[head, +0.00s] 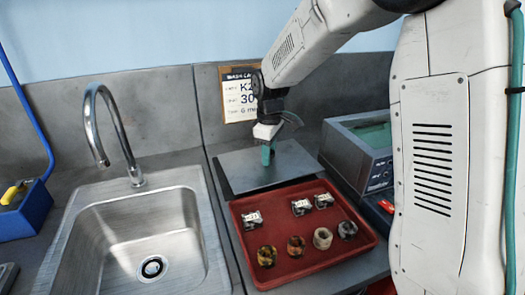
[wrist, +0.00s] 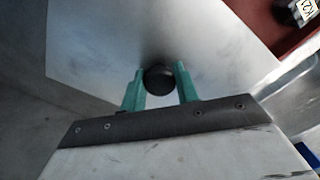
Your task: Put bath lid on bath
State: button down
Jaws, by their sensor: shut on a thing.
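The bath lid (head: 240,168) is a flat grey plate, behind the red tray in the head view. It also fills much of the wrist view (wrist: 95,45). My gripper (head: 266,155) is over the plate's middle. In the wrist view, its green fingers (wrist: 159,74) are shut on the lid's round black knob (wrist: 158,80). A dark edge shows under the lid's left and front sides.
A red tray (head: 279,278) holds several small labelled blocks and ring-shaped parts just in front of the lid. A steel sink (head: 105,235) with a tall tap (head: 119,125) is on the left. A notice (head: 240,95) hangs behind.

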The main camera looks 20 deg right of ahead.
jog(key=s, duration=0.3)
jog(key=s+d, duration=0.1)
jog(key=s, duration=0.3)
jog(key=s+r, duration=0.1)
jog(key=s, duration=0.3)
jog(key=shift+d+r, duration=0.1)
jog(key=shift+d, duration=0.1)
notch_tip(320, 180, up, 4)
jog(key=shift+s+f, duration=0.15)
jog(key=shift+f, duration=0.1)
jog(key=shift+s, duration=0.1)
